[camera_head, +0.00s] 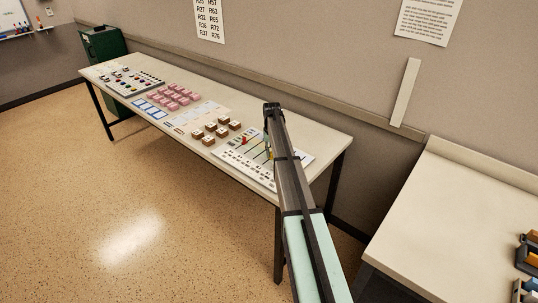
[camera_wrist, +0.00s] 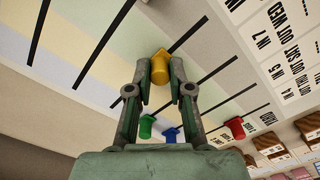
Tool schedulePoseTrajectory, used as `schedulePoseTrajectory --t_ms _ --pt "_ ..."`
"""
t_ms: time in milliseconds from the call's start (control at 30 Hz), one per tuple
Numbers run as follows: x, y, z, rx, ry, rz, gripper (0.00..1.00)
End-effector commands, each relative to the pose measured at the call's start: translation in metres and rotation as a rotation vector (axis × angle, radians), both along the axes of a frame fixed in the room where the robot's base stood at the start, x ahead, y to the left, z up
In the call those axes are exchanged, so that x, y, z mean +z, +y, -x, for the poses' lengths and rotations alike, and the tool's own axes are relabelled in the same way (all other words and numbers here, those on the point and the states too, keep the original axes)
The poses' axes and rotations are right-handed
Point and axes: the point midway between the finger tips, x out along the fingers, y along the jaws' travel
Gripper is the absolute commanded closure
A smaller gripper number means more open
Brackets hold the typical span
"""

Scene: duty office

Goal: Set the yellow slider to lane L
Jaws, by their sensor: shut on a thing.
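The yellow slider (camera_wrist: 160,68) sits between my fingertips in the wrist view, on a board with dark slots and pale coloured bands. My gripper (camera_wrist: 159,72) is shut on it, one finger on each side. In the head view the slider board (camera_head: 299,158) lies on the long table, and my arm covers part of it. Red (camera_wrist: 235,127), green (camera_wrist: 146,126) and blue (camera_wrist: 171,134) sliders stand on the same board. The lane letters cannot be read, so I cannot tell which lane the yellow slider is at.
Brown blocks (camera_head: 222,131) and pink blocks (camera_head: 175,97) stand on the long table (camera_head: 327,140) left of the board. A second table (camera_head: 460,220) is at the right. The floor (camera_head: 150,190) in front is clear.

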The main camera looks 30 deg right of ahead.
Motion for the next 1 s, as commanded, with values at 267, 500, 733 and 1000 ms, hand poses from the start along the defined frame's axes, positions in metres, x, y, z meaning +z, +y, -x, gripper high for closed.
schedulePoseTrajectory --t_ms 267,500,733,1000 --pt "0.000 0.000 0.000 0.001 0.001 0.000 0.54" --pt "0.002 0.000 0.000 0.001 0.000 0.000 0.54" --pt "0.027 0.000 0.000 0.001 -0.001 0.000 0.54" --pt "0.079 0.000 0.000 0.001 -0.002 0.001 0.54"
